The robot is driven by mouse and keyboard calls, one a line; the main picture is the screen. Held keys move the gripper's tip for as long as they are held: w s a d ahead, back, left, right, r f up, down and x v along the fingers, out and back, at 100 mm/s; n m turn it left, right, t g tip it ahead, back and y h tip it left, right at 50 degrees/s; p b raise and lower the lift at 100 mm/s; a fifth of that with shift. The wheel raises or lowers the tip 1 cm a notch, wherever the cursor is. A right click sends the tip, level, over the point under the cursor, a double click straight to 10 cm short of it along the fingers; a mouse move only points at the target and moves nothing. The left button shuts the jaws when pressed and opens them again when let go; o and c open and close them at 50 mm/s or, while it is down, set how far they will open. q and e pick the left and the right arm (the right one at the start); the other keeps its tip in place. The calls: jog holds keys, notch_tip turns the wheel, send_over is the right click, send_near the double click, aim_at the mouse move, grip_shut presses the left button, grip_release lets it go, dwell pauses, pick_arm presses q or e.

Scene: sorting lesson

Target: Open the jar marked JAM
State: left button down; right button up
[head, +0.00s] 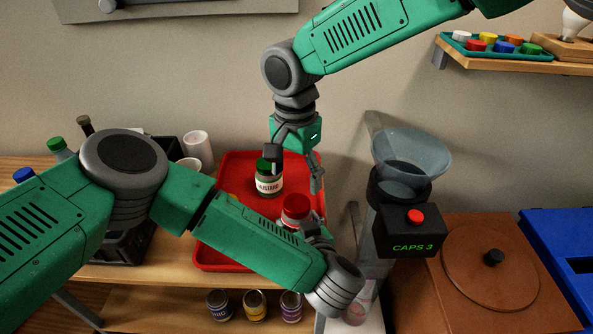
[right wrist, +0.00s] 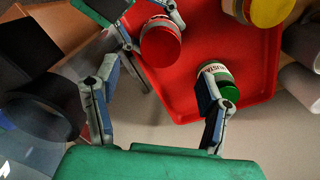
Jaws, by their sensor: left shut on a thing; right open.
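No label reading JAM shows in either view. A jar with a red lid (head: 296,207) stands at the right of the red tray; its label is hidden. My left gripper (head: 305,226) is shut on this jar from below. The red lid also shows in the right wrist view (right wrist: 160,46). A jar marked MUSTARD (head: 269,184) with a green lid stands just left of it. My right gripper (head: 295,171) is open above the tray, pointing down. One finger overlaps the mustard jar in view; I cannot tell whether they touch. A yellow-lidded jar (right wrist: 271,10) shows in the right wrist view.
The red tray (head: 238,170) rests on a wooden table. A machine marked CAPS 3 (head: 408,232) with a clear funnel (head: 411,152) stands right of it. A dark crate with bottles and white cups (head: 199,147) is at the left. Several cans sit on the shelf below.

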aim_at(295, 202)
pick_arm(q)
jog(key=shift+a+f, duration=0.1)
jog(key=shift+a, duration=0.15)
pick_arm(e)
jog(key=m, duration=0.4)
jog(key=shift+w+a+m, duration=0.1)
jog(key=shift+a+m, duration=0.05)
jog(key=shift+m, duration=0.25)
jog(key=m, duration=0.3)
jog(key=shift+w+m, duration=0.1)
jog(key=shift+m, duration=1.3)
pick_arm(q)
jog(key=shift+d, duration=0.1)
pick_arm(e)
jog(key=shift+f, duration=3.95)
